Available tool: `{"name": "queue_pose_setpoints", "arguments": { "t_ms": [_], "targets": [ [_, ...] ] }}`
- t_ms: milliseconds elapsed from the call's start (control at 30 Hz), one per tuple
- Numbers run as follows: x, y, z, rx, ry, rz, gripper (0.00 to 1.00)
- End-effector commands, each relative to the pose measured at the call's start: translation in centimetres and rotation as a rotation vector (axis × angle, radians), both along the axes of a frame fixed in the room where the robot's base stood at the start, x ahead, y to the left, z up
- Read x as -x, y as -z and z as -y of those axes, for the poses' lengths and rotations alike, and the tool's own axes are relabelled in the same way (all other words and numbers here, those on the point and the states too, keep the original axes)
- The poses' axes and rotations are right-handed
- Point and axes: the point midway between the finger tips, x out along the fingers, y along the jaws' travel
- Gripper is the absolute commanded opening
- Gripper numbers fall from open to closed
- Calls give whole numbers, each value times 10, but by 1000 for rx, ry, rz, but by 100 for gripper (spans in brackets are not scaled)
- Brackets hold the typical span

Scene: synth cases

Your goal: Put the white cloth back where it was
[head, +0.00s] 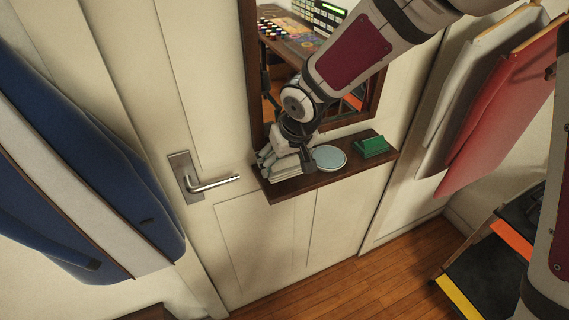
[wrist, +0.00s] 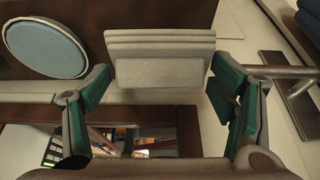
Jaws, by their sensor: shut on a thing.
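The white cloth (head: 283,173) is a folded, layered stack at the left end of the dark wooden shelf (head: 316,182). In the wrist view the cloth (wrist: 160,48) is between my two fingers, its layered edge facing the camera. My gripper (head: 286,158) is shut on it from above; in the wrist view my gripper (wrist: 162,88) has a finger at each side of it. The cloth is at shelf level in the head view; I cannot tell whether it rests on the shelf or is just above it. My gripper hides part of it.
A round pale-blue dish (head: 329,157) lies on the shelf just right of my gripper. A green object (head: 371,147) is at the shelf's right end. A door handle (head: 213,183) sticks out left of the shelf. A framed opening (head: 352,108) is above it. Blue garments (head: 95,180) hang at left.

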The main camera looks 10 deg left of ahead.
Motion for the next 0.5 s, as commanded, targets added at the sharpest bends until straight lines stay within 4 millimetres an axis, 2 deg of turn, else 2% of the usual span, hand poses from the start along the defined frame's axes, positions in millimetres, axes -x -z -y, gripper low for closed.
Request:
{"name": "queue_pose_setpoints", "arguments": {
  "t_ms": [100, 300, 500],
  "targets": [
    [-9, 1, -4, 0, 1, 0, 51],
    [-7, 29, -5, 2, -2, -3, 51],
    [-9, 36, -4, 0, 0, 0, 51]
  ]
}}
